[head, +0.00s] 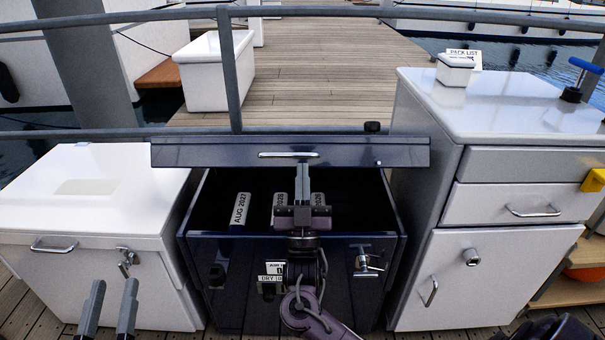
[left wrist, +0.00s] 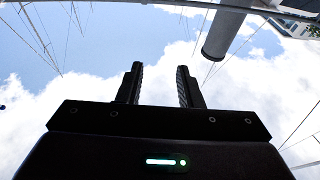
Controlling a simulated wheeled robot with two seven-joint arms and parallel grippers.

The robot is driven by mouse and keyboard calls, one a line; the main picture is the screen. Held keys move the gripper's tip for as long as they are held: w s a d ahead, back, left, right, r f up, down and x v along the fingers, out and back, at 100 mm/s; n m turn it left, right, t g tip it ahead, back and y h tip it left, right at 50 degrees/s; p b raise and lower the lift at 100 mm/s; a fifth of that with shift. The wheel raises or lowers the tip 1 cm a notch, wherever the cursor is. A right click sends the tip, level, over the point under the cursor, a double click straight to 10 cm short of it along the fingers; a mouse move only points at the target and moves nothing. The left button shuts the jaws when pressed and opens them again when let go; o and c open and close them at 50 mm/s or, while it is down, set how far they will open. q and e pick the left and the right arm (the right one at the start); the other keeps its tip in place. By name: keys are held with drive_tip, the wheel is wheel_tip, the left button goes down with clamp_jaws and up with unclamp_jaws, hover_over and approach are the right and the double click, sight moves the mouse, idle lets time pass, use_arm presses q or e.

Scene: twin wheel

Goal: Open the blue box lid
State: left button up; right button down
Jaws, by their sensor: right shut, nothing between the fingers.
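The dark blue box (head: 225,285) stands in the middle of the head view, and its dark interior shows. Its lid (head: 200,155) is raised at the back, with a silver bar handle (head: 288,155). My right gripper (head: 302,170) is shut and empty, its fingers pointing up just below the handle; whether they touch the lid I cannot tell. It hides part of the box's inside and front. My left gripper (head: 110,300) is open and empty at the lower left, in front of the white chest. In the left wrist view its fingers (left wrist: 160,88) are apart against the sky.
Labelled items, one marked AUG 2027 (head: 240,210), are inside the box. A latch (head: 365,262) is on its front. A white chest (head: 70,215) stands left, and a grey-white cabinet (head: 475,275) right. A metal rail (head: 232,75) runs behind, before a wooden deck.

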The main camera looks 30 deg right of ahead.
use_arm(q)
drive_tip(key=shift+r, duration=0.3)
use_arm(e)
drive_tip(key=shift+w+d+r, duration=0.15)
drive_tip(key=shift+w+r, duration=0.05)
drive_tip(key=shift+r, duration=0.1)
